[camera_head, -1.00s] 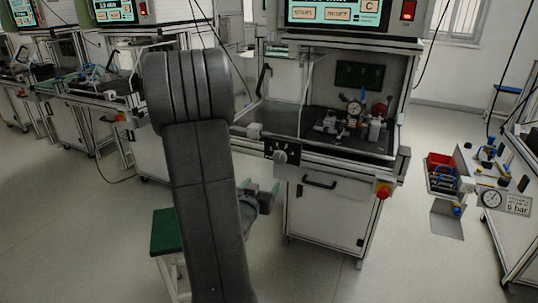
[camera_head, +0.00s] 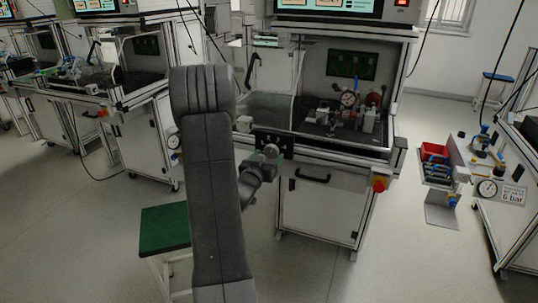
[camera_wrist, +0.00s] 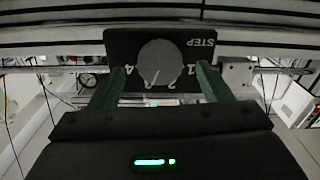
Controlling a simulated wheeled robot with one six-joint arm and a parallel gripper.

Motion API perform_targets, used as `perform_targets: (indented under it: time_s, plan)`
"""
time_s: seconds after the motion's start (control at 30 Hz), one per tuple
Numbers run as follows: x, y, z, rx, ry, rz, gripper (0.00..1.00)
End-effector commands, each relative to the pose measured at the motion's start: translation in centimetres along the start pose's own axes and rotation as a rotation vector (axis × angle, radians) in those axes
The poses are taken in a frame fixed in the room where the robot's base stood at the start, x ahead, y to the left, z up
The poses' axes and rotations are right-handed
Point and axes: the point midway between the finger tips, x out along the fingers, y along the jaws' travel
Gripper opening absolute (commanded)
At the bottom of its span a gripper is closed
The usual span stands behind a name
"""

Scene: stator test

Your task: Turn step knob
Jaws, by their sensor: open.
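The step knob (camera_wrist: 160,64) is a round grey dial on a black panel (camera_wrist: 118,46) marked STEP with numbers around it. In the wrist view it is upper centre, and its pointer line is toward the lower part. My gripper (camera_wrist: 163,84) is open, with one green finger on each side of the knob's lower part. I cannot tell whether the fingers touch it. In the head view the knob (camera_head: 271,151) shows at the front edge of the test bench (camera_head: 318,215), with my gripper (camera_head: 262,160) right at it, partly hidden by my arm.
A red emergency button (camera_head: 379,185) sits on the bench front, right of the knob. A drawer handle (camera_head: 312,179) is below. A green-topped stool (camera_head: 165,229) stands at lower left. A red bin (camera_head: 433,152) is on the right. The floor in front is open.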

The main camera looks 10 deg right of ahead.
Motion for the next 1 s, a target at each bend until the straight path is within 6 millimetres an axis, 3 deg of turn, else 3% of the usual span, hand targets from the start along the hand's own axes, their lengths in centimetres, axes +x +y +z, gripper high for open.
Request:
perform_targets:
  time_s: [0.2,0.5,0.73,1.0]
  plan:
    - [1.9,0.0,0.0,-0.001,0.000,-0.001,0.72]
    - [2.1,0.0,0.0,0.000,0.000,-0.001,0.72]
    - [2.1,0.0,0.0,0.000,0.000,-0.001,0.29]
    - [2.1,0.0,0.2,0.021,0.000,-0.001,0.27]
